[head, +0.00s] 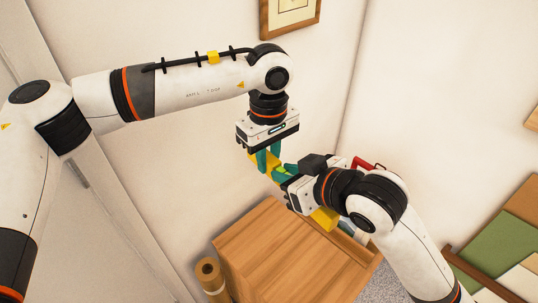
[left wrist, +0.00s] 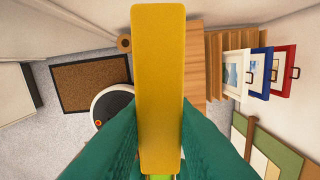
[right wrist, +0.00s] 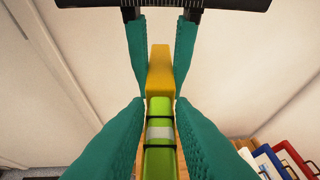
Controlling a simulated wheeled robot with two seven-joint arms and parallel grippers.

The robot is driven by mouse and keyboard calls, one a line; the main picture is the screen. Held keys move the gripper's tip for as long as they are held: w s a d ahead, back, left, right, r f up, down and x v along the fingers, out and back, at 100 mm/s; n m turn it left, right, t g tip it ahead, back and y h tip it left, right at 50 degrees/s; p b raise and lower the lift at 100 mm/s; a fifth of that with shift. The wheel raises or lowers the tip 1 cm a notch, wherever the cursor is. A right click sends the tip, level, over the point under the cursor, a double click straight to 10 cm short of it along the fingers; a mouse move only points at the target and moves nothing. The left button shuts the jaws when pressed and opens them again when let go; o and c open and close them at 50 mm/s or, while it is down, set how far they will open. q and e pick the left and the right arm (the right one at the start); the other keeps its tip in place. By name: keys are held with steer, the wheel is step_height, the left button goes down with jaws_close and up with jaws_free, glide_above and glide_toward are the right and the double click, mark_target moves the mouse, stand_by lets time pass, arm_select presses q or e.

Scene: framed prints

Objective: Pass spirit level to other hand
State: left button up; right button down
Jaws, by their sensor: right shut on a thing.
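The spirit level is a long bar with yellow and green parts. In the head view its yellow ends (head: 323,218) show on both sides of my right gripper (head: 284,176), which is shut on it. In the right wrist view the green part with a pale band (right wrist: 160,132) lies between the right fingers (right wrist: 160,104). My left gripper (head: 268,158) points down from above, its fingers on either side of the far yellow end. It looks open around the bar. In the left wrist view the yellow face (left wrist: 158,60) fills the middle between the left fingers (left wrist: 160,112); any contact is unclear.
A wooden cabinet top (head: 270,255) stands below the grippers. Framed prints in blue and red frames (left wrist: 284,70) stand in a wooden rack beside it. A rolled tube (head: 210,277) stands at the cabinet's left. A framed print (head: 290,14) hangs on the wall behind.

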steer(key=c, duration=1.2)
jaws_free()
steer(key=shift+s+a, duration=0.25)
steer(key=shift+a, duration=0.05)
steer(key=shift+o, duration=0.2)
steer(key=shift+r, duration=0.15)
